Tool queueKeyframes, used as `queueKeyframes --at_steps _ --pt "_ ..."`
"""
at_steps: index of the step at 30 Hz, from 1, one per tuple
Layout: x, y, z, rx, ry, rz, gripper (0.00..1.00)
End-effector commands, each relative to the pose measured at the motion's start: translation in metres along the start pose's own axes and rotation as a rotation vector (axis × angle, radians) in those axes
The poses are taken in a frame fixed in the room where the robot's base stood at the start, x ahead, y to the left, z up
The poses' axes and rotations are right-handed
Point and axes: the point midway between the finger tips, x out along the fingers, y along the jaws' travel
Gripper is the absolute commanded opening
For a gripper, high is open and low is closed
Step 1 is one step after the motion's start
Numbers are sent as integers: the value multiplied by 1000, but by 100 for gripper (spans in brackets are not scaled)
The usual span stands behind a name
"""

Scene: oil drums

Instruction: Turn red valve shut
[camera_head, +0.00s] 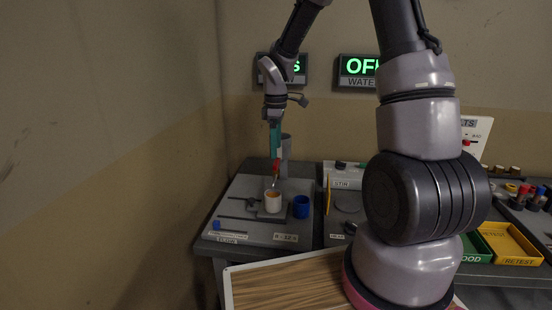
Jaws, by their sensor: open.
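My gripper (275,156) points down there, below my wrist, with a teal part directly above the red piece. The gripper is open. The fingertips are small and overlap the red piece in the picture, so I cannot tell if they touch it or are around it. A grey upright cylinder (286,150) stands just behind. The valve's turn position cannot be made out.
A wood-topped board (285,287) lies in front. Green and yellow trays (510,245) are at right.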

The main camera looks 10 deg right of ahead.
Motion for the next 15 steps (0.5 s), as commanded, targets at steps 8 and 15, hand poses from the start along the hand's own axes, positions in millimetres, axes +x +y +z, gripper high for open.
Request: queueKeyframes --at_steps 8,15 --pt "39 0 0 0 -1 -1 88" --pt "46 0 0 1 0 1 88"
